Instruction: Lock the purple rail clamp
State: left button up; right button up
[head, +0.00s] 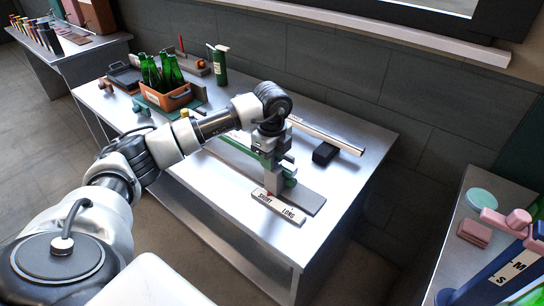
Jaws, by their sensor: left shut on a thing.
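My left gripper (272,178) points down over the rail fixture on the metal table, near the SHORT/LONG label plate (278,208). It is shut on a small part at the rail, mostly hidden by the fingers. A green block (290,182) shows beside the fingertips. The green rail (232,147) runs back to the left from there along a grey base plate (311,201). A small red pointer (268,194) sits by the word SHORT. I cannot make out any purple on the clamp from here. My right gripper is not in view.
A black block (324,153) and a long pale bar (327,135) lie behind the gripper. An orange crate (166,100) of green bottles stands at the back left. A side table at right holds a pink block (475,233) and a blue stand (495,278). The table's front right is clear.

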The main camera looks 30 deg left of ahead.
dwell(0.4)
pick_arm(q)
jog(key=o, duration=0.9)
notch_tip(320, 180, up, 11)
jog(key=shift+f+b, duration=0.1)
jog(key=shift+b, duration=0.65)
